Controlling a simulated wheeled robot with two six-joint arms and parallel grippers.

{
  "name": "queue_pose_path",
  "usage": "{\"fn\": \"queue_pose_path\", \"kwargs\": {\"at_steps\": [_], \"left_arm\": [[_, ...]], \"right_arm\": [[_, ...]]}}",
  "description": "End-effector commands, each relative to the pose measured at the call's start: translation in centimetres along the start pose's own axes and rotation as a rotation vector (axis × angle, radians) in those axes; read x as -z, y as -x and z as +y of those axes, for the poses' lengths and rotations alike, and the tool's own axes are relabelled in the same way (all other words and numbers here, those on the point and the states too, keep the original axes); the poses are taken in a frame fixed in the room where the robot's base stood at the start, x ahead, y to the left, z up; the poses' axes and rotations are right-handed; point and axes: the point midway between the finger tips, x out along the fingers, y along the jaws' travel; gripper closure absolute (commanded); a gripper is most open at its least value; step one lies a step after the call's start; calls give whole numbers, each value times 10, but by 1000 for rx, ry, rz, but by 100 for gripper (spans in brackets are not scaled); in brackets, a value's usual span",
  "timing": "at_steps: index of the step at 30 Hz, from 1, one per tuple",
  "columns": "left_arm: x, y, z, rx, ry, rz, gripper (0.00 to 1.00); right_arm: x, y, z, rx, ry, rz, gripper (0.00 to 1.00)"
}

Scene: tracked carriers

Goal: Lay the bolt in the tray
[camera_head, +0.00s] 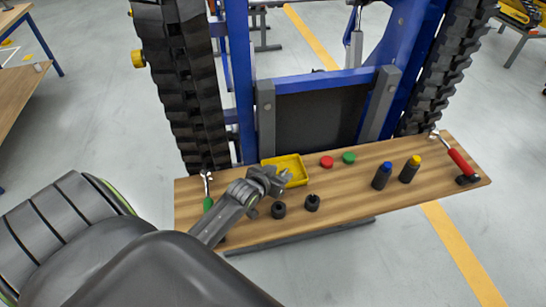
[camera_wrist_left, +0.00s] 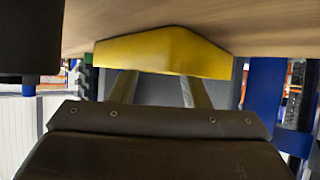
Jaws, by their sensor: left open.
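The tray (camera_head: 298,181) is a shallow yellow box on the wooden bench, near its back edge. It also shows in the left wrist view as a yellow shape (camera_wrist_left: 165,52) against the wood. My left gripper (camera_head: 276,181) is open at the tray's near left side and covers part of it in the head view. I cannot tell whether it touches the tray. I cannot pick out a bolt for certain in either view; it may be hidden behind the gripper or the tray wall. My right gripper is not in view.
The bench (camera_head: 240,237) also holds two black pieces (camera_head: 278,210) (camera_head: 312,202), a red cap (camera_head: 327,162), a green cap (camera_head: 348,157), two dark bottles (camera_head: 382,176) (camera_head: 410,169), a green-handled tool (camera_head: 207,192) and a red-handled tool (camera_head: 460,161). A blue tracked machine (camera_head: 240,80) stands behind.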

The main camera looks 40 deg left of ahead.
Motion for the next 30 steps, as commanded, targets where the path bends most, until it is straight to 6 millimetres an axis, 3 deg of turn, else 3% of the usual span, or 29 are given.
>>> {"fn": "queue_pose_path", "kwargs": {"at_steps": [8, 30], "left_arm": [[-1, 29, 0, 1, -1, 0, 58], [-1, 159, 0, 1, -1, -1, 58]], "right_arm": [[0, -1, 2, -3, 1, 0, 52], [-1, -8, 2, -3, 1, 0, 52]]}}
